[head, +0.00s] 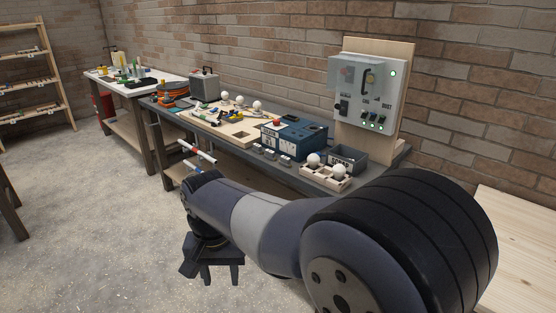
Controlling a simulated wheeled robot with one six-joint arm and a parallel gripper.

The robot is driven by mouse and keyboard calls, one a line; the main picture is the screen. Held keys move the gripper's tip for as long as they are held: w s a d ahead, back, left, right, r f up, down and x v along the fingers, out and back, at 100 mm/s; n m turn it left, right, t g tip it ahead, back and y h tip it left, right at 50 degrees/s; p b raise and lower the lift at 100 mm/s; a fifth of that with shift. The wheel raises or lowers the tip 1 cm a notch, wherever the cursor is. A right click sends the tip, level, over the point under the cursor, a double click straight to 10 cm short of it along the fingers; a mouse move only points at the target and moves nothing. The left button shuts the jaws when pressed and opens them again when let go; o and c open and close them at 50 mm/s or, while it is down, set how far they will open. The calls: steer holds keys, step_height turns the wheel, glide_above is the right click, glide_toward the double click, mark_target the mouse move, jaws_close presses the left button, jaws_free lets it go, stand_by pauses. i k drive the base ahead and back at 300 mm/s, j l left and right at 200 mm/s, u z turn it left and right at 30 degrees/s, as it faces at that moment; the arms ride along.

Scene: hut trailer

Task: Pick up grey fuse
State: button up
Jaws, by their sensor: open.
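Several small grey blocks sit in a row along the bench's front edge, before the blue box; one grey block (270,154) is in the middle. They may be fuses, but they are too small to tell which is the grey fuse. My gripper (221,280) is open, with its dark fingers pointing down over the concrete floor. It is in front of the bench, well apart from the blocks, and nothing shows between its fingers. My arm hides part of the bench's lower front.
A control panel (367,92) stands behind. Red-and-white rods (197,152) stick out in front.

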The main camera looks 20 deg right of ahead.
mark_target(270, 155)
steer(key=i+z, duration=0.2)
steer(key=z, duration=0.2)
steer(key=i+j+z, duration=0.1)
steer(key=i+z, duration=0.25)
steer(key=i+j+z, duration=0.1)
steer(key=z, duration=0.3)
steer(key=i+j+z, duration=0.1)
steer(key=i+j, duration=0.35)
steer(key=i+j+z, duration=0.1)
steer(key=i+j, duration=0.3)
steer(key=j, duration=0.15)
steer(key=i+j+z, duration=0.1)
steer(key=i+j, duration=0.3)
steer(key=j, duration=0.1)
